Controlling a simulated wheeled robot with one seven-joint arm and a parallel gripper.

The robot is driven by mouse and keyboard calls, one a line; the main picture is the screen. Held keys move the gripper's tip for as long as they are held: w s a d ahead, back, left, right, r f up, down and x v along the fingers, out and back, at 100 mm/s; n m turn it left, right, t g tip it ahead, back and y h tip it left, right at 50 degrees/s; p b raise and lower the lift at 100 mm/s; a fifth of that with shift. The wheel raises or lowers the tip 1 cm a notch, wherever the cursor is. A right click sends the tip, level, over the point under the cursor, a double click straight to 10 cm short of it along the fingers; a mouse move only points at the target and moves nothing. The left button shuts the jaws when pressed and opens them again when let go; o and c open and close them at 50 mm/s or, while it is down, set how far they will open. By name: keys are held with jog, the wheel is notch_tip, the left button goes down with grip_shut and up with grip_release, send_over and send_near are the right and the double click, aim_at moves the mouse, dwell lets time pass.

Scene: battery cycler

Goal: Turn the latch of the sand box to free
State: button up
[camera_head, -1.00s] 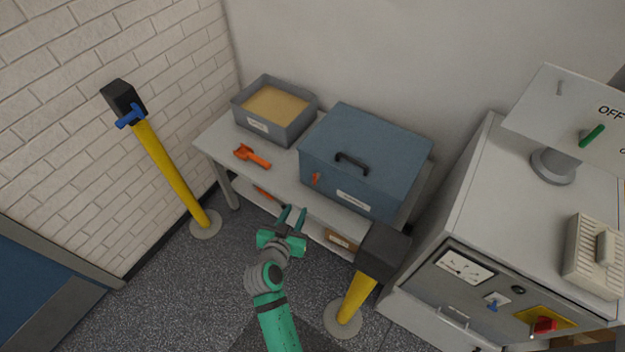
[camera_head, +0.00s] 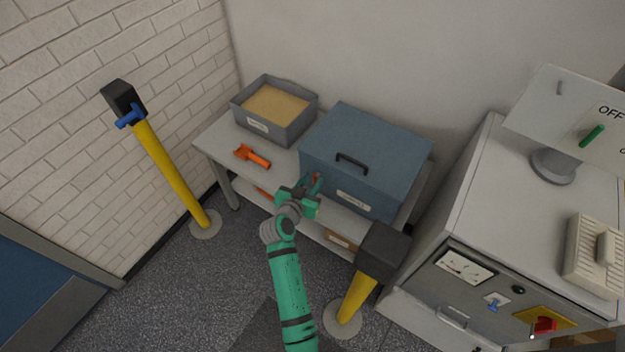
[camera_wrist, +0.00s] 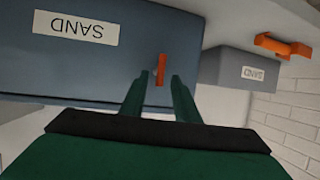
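The sand box is a blue-grey lidded box (camera_head: 365,150) on the bench, with a black handle on its lid. It also shows in the wrist view (camera_wrist: 120,72), where its white label reads SAND upside down. Its small orange latch (camera_wrist: 161,70) is on the front face; in the head view it (camera_head: 316,178) is partly hidden by my gripper. My green gripper (camera_head: 308,188) is in front of the latch. In the wrist view the fingers (camera_wrist: 158,84) are open, with the latch between or just beyond their tips; I cannot tell whether they touch it.
An open grey tray of sand (camera_head: 257,124) and an orange tool (camera_head: 252,157) are on the bench left of the box. A yellow post with a black head (camera_head: 383,250) stands close right of my arm. A grey cabinet (camera_head: 470,220) stands further right.

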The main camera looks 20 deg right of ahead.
jog(key=shift+w+d+f, duration=0.25)
jog(key=shift+w+d, duration=0.1)
jog(key=shift+w, duration=0.05)
grip_shut()
